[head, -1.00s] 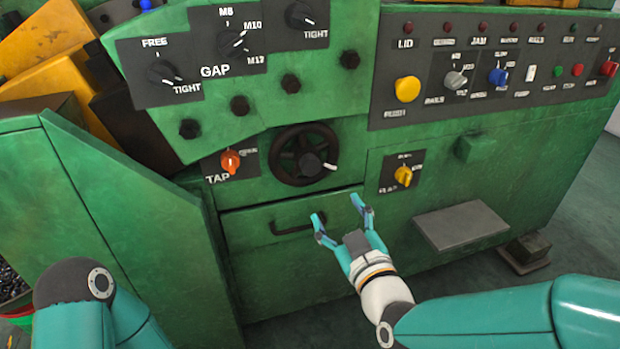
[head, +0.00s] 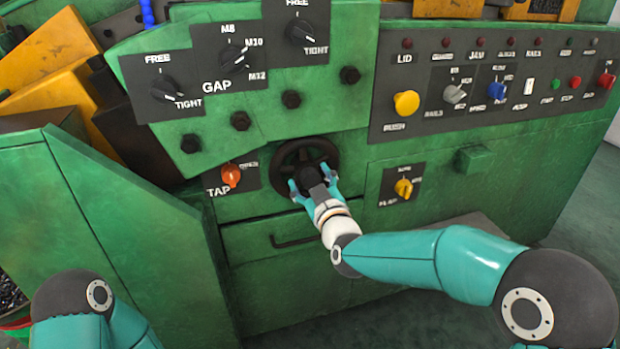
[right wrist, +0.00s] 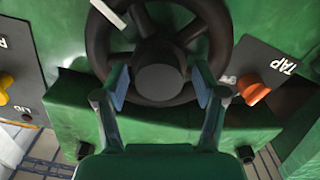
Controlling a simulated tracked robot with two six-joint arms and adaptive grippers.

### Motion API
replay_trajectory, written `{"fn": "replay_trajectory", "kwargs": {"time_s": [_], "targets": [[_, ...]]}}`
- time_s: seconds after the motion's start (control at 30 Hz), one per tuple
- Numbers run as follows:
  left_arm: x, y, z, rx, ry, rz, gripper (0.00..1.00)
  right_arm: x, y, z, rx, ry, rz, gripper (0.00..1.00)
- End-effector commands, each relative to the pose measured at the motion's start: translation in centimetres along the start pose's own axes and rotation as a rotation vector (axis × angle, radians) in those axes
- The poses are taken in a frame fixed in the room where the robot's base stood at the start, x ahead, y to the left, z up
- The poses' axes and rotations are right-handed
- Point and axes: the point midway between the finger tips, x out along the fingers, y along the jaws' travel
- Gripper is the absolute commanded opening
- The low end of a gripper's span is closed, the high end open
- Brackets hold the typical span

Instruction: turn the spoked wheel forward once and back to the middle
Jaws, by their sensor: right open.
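The black spoked wheel (head: 306,146) is on the green machine front, between the TAP knob and the flap knob. It also shows in the right wrist view (right wrist: 146,25), with its round hub (right wrist: 160,76) between my fingers. My right gripper (head: 313,186) is open at the lower part of the wheel, one finger on each side of the hub. In the right wrist view (right wrist: 160,92) the fingertips overlap the rim; I cannot tell if they touch it. My left arm shows at the lower left, but its gripper is out of view.
The orange TAP knob (head: 231,175) is just left of the wheel. The yellow flap knob (head: 404,187) is to its right. A drawer handle (head: 290,241) sits below. A panel of knobs and buttons (head: 490,85) is at upper right.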

Motion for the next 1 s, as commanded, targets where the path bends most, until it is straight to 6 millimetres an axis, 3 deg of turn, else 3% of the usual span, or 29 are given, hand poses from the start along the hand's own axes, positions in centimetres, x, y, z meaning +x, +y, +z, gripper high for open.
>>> {"fn": "replay_trajectory", "kwargs": {"time_s": [0.37, 0.77, 1.0], "targets": [[-0.01, 0.01, 0.0, 0.0, 0.0, 0.0, 0.4, 0.49, 0.05, 0.02, 0.0, 0.0, 0.001, 0.7], [-0.01, 0.01, 0.0, 0.0, 0.0, 0.0, 0.4, 0.45, 0.07, 0.01, 0.0, 0.0, 0.001, 0.03], [-0.02, 0.01, 0.0, 0.0, 0.0, 0.0, 0.4, 0.46, -0.01, -0.01, -0.002, 0.0, 0.0, 0.0]]}}
